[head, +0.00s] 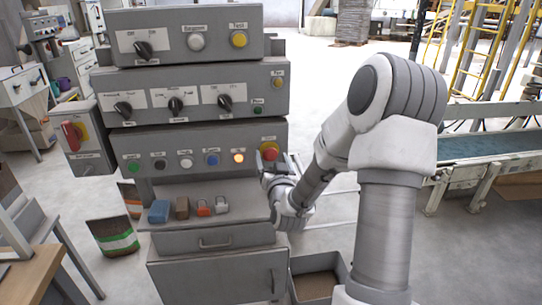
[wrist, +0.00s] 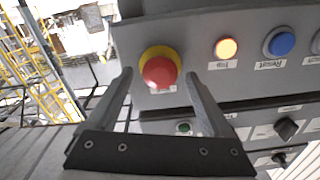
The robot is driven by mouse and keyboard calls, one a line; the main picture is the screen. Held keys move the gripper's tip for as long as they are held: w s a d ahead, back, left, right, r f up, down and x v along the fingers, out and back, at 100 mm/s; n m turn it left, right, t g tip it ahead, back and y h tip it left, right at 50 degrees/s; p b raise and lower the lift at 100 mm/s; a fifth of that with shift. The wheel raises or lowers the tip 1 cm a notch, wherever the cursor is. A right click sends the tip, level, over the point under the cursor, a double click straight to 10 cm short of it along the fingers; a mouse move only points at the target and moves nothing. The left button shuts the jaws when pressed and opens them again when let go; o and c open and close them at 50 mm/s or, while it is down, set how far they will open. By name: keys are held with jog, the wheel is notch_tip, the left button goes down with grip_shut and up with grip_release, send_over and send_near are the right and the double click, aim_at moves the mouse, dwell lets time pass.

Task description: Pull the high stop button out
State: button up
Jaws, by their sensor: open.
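A red mushroom stop button (wrist: 160,71) with a yellow collar is on the right end of the lowest grey button panel. It is the only red mushroom button I see. In the head view the button (head: 269,152) is partly covered by my gripper (head: 283,163). In the wrist view my gripper (wrist: 158,77) is open, with one finger on each side of the button and space between each finger and it. I cannot tell whether the fingertips reach as deep as the button's head.
A lit orange lamp (head: 238,157) and a blue button (head: 212,159) are beside it on the panel. A small green button (head: 257,109) is above. A shelf (head: 235,196) below holds a blue block (head: 159,211) and padlocks. A red rotary switch (head: 73,135) is at left.

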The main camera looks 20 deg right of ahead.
grip_shut()
dwell(0.5)
